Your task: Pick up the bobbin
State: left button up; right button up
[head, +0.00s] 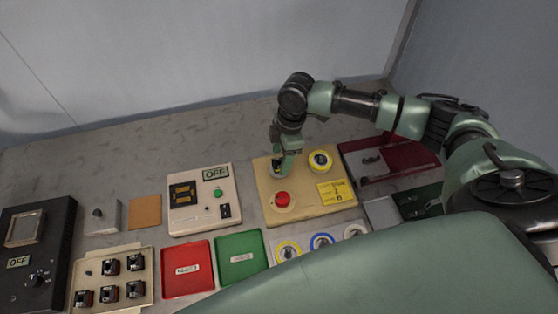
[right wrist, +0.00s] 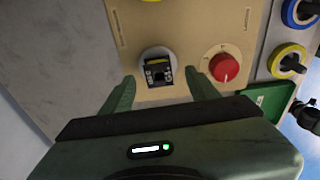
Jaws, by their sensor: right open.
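The bobbin, a small dark block with a yellow band (right wrist: 159,72), sits on a pale round disc on the beige winder panel (right wrist: 190,30). In the head view my right gripper (head: 281,172) points down over this panel (head: 300,210) and mostly hides the bobbin. In the right wrist view the right gripper (right wrist: 160,78) is open, with one finger on each side of the bobbin; I cannot tell whether they touch it. My left gripper is not in view.
A red knob (head: 283,199) and a yellow-ringed spool (head: 320,160) are close by on the panel. Red (head: 187,282) and green (head: 241,272) trays lie in front. A dark red fixture (head: 410,157) is at right.

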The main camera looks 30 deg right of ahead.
jog(key=shift+a+f, duration=0.1)
jog(key=shift+f, duration=0.5)
jog(key=shift+w+f, duration=0.1)
jog(key=shift+f, duration=0.45)
grip_shut()
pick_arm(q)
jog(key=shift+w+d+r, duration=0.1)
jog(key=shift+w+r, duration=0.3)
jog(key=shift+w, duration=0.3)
pick_arm(e)
jog(key=shift+r, duration=0.5)
pick_arm(q)
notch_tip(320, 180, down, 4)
jog(key=b, duration=0.3)
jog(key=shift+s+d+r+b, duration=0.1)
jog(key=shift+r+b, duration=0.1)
jog(key=shift+b, duration=0.1)
pick_arm(e)
notch_tip(320, 180, up, 19)
